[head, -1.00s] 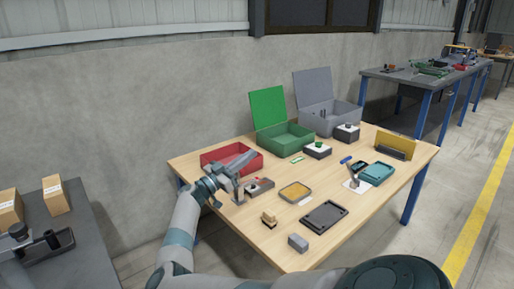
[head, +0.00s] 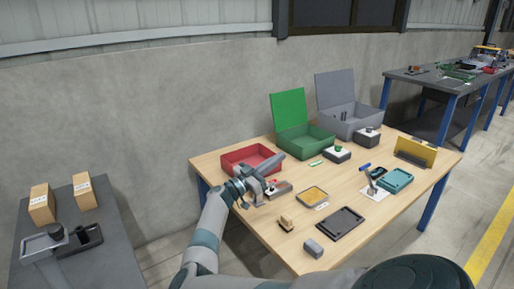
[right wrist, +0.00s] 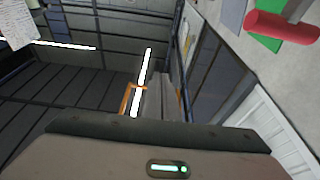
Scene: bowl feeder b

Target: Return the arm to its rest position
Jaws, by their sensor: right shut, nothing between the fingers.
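My right arm (head: 208,225) reaches up from the bottom of the head view over the left part of the wooden table (head: 262,225). My right gripper (head: 262,188) is shut and empty. It appears just left of a small grey device with a red button (head: 279,188) and in front of the red open box (head: 240,158). I cannot tell its exact height above the table. The right wrist view shows mostly ceiling, wall and a red cylinder (right wrist: 281,27) at the top right. My left gripper is not in view.
A green lidded box (head: 305,140) and a grey lidded box (head: 350,122) stand open behind. A yellow-filled tray (head: 312,196), dark tray (head: 341,223), small brush (head: 286,223) and grey block (head: 313,248) lie in front. A grey side table (head: 110,262) with cartons stands left.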

